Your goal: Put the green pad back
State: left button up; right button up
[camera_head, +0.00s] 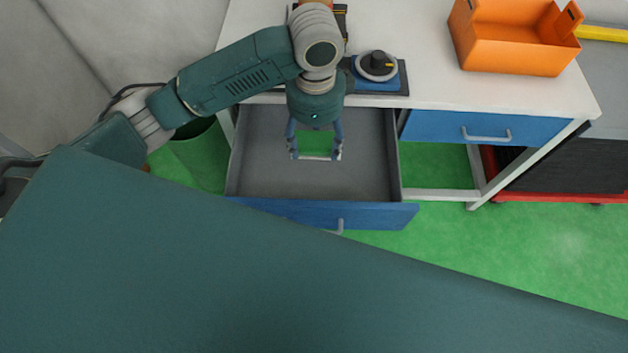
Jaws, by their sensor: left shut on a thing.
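The green pad (315,141) is a flat green piece with a pale lower edge. It shows between the two fingers of my left gripper (315,155), which is shut on it. The gripper points down over the open drawer (255,170), which has a grey inside and a blue front. I cannot tell whether the pad is above the drawer floor or touching it. The rest of the drawer floor that shows is bare. My right gripper is not in view.
The white worktop (430,90) holds an orange box (515,40) and a dark round tool on a blue base (377,72). A shut blue drawer (485,127) is at the right. A green bin (200,158) stands left of the open drawer. My own teal arm link covers the foreground.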

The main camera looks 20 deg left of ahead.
pick_arm(q)
jog(key=f, duration=1.3)
jog(key=shift+s+a+f, duration=0.1)
jog(key=shift+a+f, duration=0.1)
jog(key=shift+f, duration=0.35)
notch_tip(320, 180, down, 4)
jog(key=shift+f, duration=0.1)
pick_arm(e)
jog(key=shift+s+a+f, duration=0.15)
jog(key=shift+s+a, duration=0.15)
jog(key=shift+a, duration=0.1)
pick_arm(q)
jog(key=shift+f, duration=0.1)
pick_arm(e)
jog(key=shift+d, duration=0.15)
pick_arm(q)
jog(key=o, duration=1.1)
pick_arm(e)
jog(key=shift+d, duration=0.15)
pick_arm(q)
notch_tip(320, 180, up, 12)
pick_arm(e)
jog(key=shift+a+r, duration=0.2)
